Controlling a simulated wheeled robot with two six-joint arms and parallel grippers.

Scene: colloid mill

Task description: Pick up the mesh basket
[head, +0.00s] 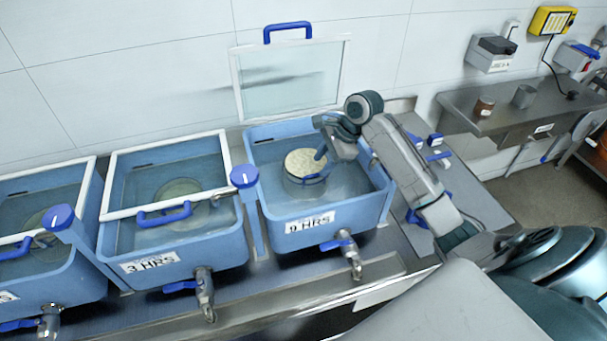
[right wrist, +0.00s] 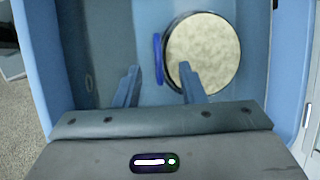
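The mesh basket (head: 304,180) is round, with a pale grainy top and a blue handle (head: 312,177) on its side. It sits in the open blue tank (head: 327,218) labelled 9 HRS. In the right wrist view the basket (right wrist: 205,52) is at upper right, with its blue handle (right wrist: 159,58) upright on its left side. My right gripper (head: 321,154) is over the tank beside the basket. In the wrist view its fingers (right wrist: 158,72) are apart and empty, pointing towards the handle; contact cannot be told. My left gripper is not in view.
The tank's glass lid (head: 290,80) stands raised behind it. Closed tanks, including one labelled 3 HRS (head: 187,250), stand to the left. Blue-handled taps (head: 347,255) stick out in front. A steel shelf (head: 505,118) with cups is at right.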

